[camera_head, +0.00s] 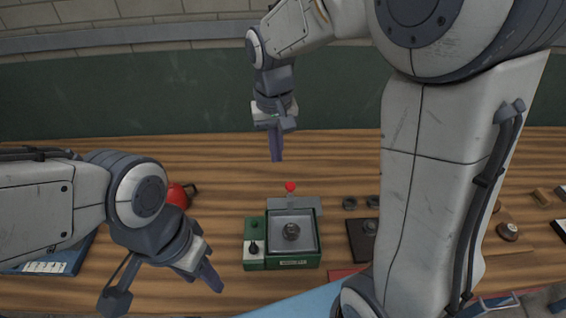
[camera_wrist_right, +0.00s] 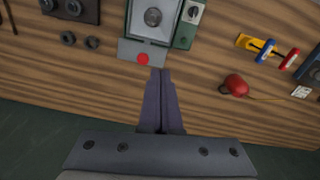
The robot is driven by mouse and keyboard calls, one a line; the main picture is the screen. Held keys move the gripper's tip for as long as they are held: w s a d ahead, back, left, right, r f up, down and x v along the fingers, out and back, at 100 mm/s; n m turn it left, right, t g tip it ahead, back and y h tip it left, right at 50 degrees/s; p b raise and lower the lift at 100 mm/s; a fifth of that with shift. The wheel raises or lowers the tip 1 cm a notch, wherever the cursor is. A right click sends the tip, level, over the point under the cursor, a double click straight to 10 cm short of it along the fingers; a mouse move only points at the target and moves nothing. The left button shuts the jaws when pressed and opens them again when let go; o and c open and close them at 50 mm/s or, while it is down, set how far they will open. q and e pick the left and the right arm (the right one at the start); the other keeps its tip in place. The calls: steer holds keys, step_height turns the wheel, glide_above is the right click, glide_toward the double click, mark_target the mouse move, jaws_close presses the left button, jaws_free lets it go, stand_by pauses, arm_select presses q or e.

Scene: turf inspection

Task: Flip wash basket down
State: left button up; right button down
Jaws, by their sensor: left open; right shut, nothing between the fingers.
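A green box (camera_head: 293,265) with a shallow grey basin stands on the wooden bench, and a dark round part (camera_head: 291,232) sits in the basin. A grey plate (camera_head: 310,203) with a red knob (camera_head: 290,187) is at its far edge. I cannot tell which piece is the wash basket. In the right wrist view, the grey plate (camera_wrist_right: 127,50) and red knob (camera_wrist_right: 142,58) show just beyond my fingertips. My right gripper (camera_head: 276,156) is shut and empty behind the box, apart from the knob in the picture. My left gripper (camera_head: 211,279) is open and empty, left of the box.
A green switch unit (camera_head: 254,248) adjoins the box's left side. A red round object (camera_head: 177,195) lies left, partly behind my left arm. Dark rings and a dark block (camera_wrist_right: 72,8) lie on the other side. A green wall (camera_head: 150,95) stands behind the bench.

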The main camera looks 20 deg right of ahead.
mark_target(289, 187)
steer(key=shift+m, duration=0.8)
steer(key=w+d, duration=0.1)
steer(key=d, duration=0.1)
steer(key=w+d, duration=0.1)
steer(key=shift+w+d+r, duration=0.15)
steer(key=shift+w+d, duration=0.25)
steer(key=f+p, duration=0.1)
steer(key=f, duration=0.3)
steer(key=f+p, duration=0.1)
steer(key=f, duration=0.4)
steer(key=f+p, duration=0.1)
steer(key=f, duration=0.4)
steer(key=shift+w+d, duration=0.15)
steer(key=shift+d, duration=0.15)
step_height(289, 187, down, 5)
steer(key=b, duration=0.3)
steer(key=shift+f, duration=0.1)
